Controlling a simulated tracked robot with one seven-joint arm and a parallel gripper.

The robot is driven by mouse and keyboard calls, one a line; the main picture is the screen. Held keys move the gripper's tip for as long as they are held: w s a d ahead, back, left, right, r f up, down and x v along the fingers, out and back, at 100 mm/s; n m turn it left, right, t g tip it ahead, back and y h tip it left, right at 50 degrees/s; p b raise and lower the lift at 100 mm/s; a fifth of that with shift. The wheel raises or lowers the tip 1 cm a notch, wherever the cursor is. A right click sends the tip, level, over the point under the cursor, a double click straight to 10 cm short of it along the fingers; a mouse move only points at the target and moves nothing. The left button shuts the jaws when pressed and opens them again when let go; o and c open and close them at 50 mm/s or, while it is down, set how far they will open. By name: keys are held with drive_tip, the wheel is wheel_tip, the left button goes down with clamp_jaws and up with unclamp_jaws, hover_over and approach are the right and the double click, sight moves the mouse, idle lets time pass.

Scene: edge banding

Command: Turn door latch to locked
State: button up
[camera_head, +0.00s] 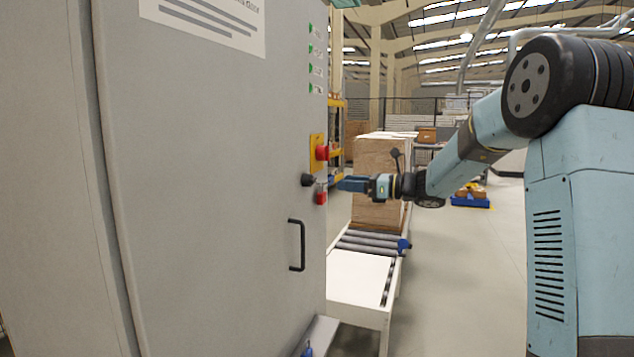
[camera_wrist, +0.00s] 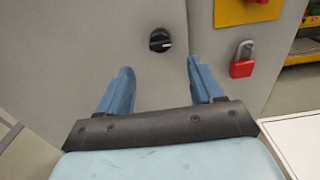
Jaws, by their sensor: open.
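The door latch (camera_head: 307,180) is a round black knob on the grey cabinet door (camera_head: 215,200), near its right edge. In the wrist view the latch (camera_wrist: 160,40) shows a pale pointer mark aimed to the right. My gripper (camera_head: 343,184) is in front of the door at about the latch's height. In the wrist view my gripper (camera_wrist: 160,80) has its two blue fingers apart with nothing between them. The latch lies beyond the fingertips, between them in the picture, apart from both. The exact gap to it is hard to tell.
A red padlock (camera_wrist: 242,60) hangs right of the latch, below a yellow plate (camera_wrist: 247,10) with a red knob (camera_head: 323,153). A black door handle (camera_head: 297,245) is lower down. A roller conveyor (camera_head: 370,244) with stacked boards (camera_head: 378,180) stands behind. Open floor (camera_head: 470,270) lies right.

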sight(315, 180)
drive_tip(key=x, duration=1)
drive_tip(key=shift+a+f, duration=0.1)
drive_tip(key=shift+a, duration=0.1)
drive_tip(key=shift+c, duration=0.4)
